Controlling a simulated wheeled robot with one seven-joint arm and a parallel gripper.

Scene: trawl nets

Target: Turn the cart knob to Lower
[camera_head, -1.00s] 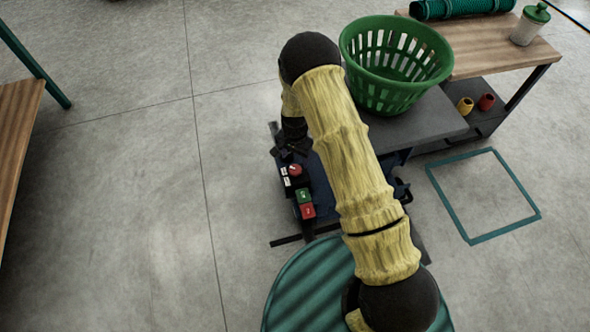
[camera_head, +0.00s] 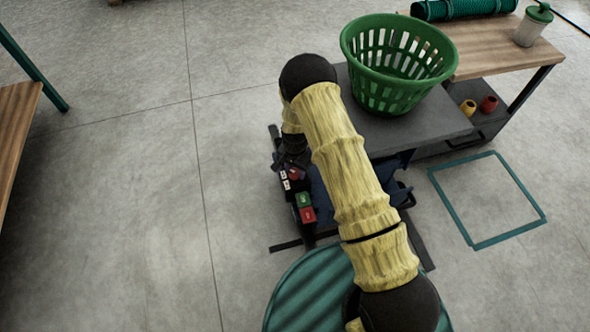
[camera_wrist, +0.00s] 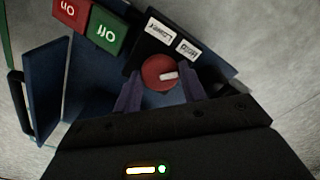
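The round red knob (camera_wrist: 159,72) sits on the cart's dark control panel, and its white pointer mark points to the right in the wrist view. The white "Lower" label (camera_wrist: 160,30) lies above the knob. The "Hold" label (camera_wrist: 187,49) lies to the upper right, nearer the pointer's side. My gripper (camera_wrist: 160,88) has its two purple fingers apart, one on each side of the knob; I cannot tell whether they touch it. In the head view the knob (camera_head: 294,173) shows just below my gripper, whose fingers are hard to make out there.
A green button (camera_wrist: 107,32) and a red button (camera_wrist: 70,12) sit beside the knob on the panel. A green basket (camera_head: 398,62) stands on the cart's grey top (camera_head: 430,125). A wooden bench (camera_head: 495,45) is at the back right.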

